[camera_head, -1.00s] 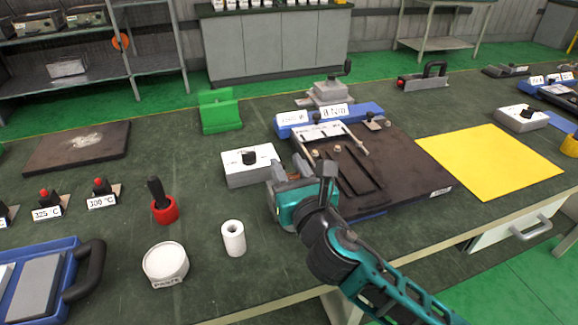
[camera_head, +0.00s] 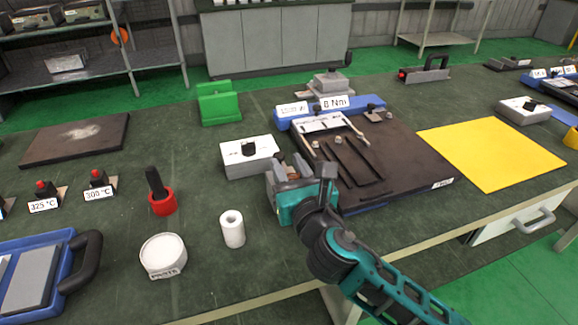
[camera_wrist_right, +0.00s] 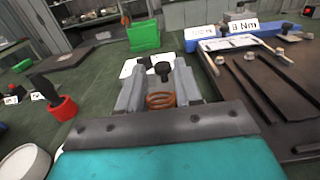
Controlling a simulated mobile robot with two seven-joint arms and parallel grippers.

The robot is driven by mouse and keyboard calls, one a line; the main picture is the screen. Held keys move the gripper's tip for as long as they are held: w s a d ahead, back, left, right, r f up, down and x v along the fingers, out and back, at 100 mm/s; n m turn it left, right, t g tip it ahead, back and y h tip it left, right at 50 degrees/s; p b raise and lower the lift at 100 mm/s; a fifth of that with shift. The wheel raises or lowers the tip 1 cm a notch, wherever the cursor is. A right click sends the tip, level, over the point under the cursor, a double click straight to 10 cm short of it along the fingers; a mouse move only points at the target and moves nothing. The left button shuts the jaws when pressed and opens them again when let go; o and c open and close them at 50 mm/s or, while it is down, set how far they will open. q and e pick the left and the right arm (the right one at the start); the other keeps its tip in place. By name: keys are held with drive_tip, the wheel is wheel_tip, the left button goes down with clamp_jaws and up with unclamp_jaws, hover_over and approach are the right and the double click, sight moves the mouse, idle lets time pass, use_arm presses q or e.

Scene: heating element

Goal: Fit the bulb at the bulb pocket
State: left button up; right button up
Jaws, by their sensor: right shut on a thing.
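My right gripper (camera_head: 290,172) is over the bench, at the near left corner of the dark plate (camera_head: 420,165). In the right wrist view its two grey fingers (camera_wrist_right: 159,92) close around a copper-coloured coil (camera_wrist_right: 160,100). The coil shows only partly between the fingers; I cannot tell whether the bulb itself is in the grip. A white box with a black knob (camera_head: 236,164) stands just beyond the fingers. I cannot make out the bulb pocket. My left gripper is out of view.
A blue bar with torque labels (camera_head: 292,123) lies behind the plate. A green block (camera_head: 218,106) stands at the back, a yellow sheet (camera_head: 490,154) lies to the right. A red cup with a black handle (camera_head: 162,201), white roll (camera_head: 232,232) and paste tub (camera_head: 163,254) stand left of my arm.

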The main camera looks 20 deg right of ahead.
drive_tip(key=shift+f+b, duration=0.35)
drive_tip(key=shift+f, duration=0.25)
drive_tip(key=o, duration=1.1)
drive_tip(key=s, duration=1.3)
drive_tip(key=shift+d+b, duration=0.2)
drive_tip(key=shift+b, duration=0.1)
